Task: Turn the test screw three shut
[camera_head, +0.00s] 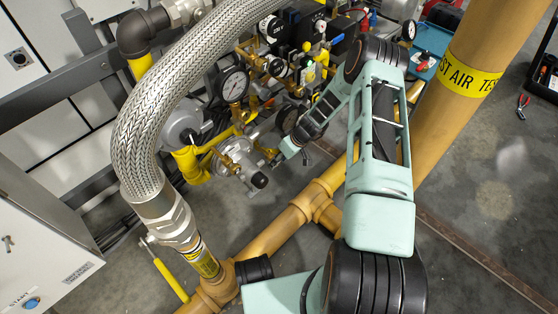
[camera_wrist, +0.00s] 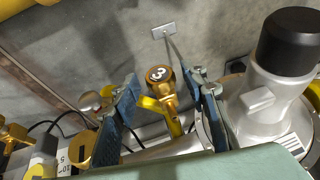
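My gripper (camera_wrist: 165,80) is open, one blue-grey finger to the left of the screw and one to the right. Gaps show between the screw and both fingers in this view. In the head view my gripper (camera_head: 283,153) is at the valve assembly, beside a silver regulator body (camera_head: 235,165). I cannot clearly pick out the screw in the head view.
A silver housing with a black cap (camera_wrist: 290,50) stands close right of my gripper in the wrist view. A braided hose (camera_head: 150,115), gauge (camera_head: 233,85) and yellow pipe (camera_head: 285,225) surround the assembly.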

